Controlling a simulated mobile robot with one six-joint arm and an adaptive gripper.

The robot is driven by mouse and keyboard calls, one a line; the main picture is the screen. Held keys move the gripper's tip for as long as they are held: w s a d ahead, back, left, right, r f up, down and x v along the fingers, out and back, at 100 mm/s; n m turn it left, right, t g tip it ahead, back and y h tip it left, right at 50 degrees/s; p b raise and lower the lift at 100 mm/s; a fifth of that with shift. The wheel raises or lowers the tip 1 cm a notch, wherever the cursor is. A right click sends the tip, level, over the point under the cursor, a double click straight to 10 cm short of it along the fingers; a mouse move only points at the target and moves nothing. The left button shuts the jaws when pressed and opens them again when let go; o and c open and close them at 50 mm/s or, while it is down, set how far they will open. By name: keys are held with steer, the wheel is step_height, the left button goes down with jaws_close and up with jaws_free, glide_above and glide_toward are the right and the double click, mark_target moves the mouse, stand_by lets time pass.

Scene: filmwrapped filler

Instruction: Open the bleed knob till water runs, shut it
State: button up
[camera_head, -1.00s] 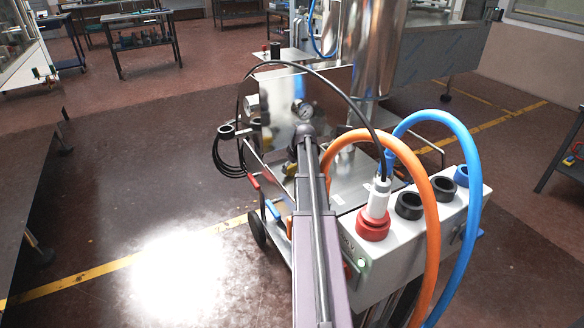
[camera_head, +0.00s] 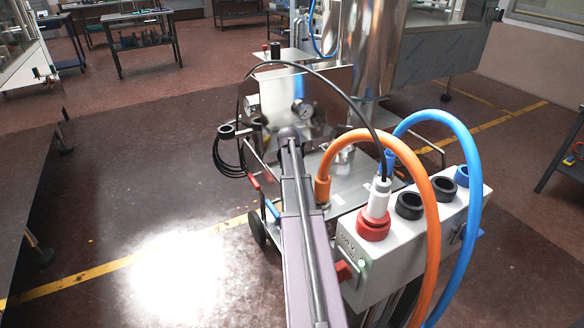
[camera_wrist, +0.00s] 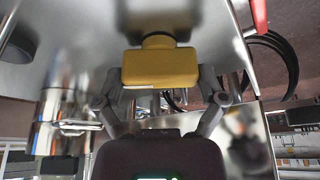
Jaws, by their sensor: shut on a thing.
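A yellow block-shaped knob (camera_wrist: 160,68), which I take to be the bleed knob, fills the upper middle of the wrist view on a dark round neck against a shiny metal surface. My gripper (camera_wrist: 161,82) has a grey finger on each side of it and is shut on it. The knob looks square to the gripper. In the head view my arm hides the knob and my fingers. No running water shows in either view.
An orange hose (camera_head: 431,230) and a blue hose (camera_head: 476,210) arch on the right over a grey box (camera_head: 400,245) with a red plug socket (camera_head: 373,225). Open floor lies left.

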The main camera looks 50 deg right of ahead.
steer(key=shift+m, duration=0.6)
steer(key=shift+g, duration=0.3)
steer(key=o, duration=0.8)
